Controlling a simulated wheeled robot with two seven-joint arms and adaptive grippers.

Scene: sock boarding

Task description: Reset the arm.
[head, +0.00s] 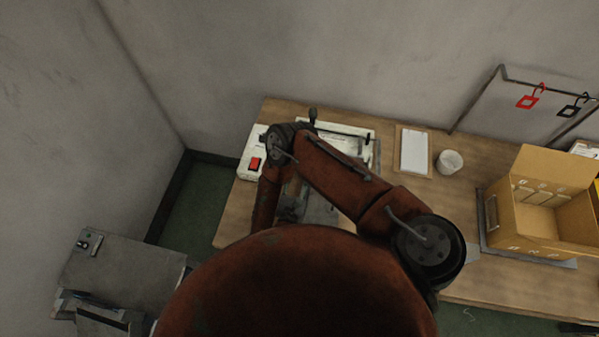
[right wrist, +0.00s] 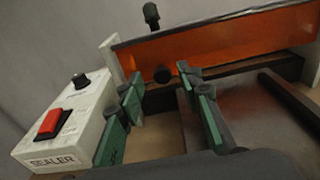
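My right arm reaches over the sealer in the head view, and its links hide most of its gripper there. In the right wrist view my right gripper (right wrist: 158,80) has its green-padded fingers apart, with nothing between them. The fingers stand in front of the sealer's orange bar (right wrist: 215,50); I cannot tell whether they touch it. The sealer's white control box (right wrist: 65,130) is left of the fingers, with a red switch (right wrist: 50,123) and a black knob. The sealer (head: 345,130) shows partly in the head view. My left gripper is not in view.
The wooden table (head: 430,190) holds a white sheet on a board (head: 414,150), a white roll (head: 449,161) and an open cardboard box (head: 540,205). A rack with red (head: 528,101) and black tags stands behind. A grey metal unit (head: 125,265) stands at lower left.

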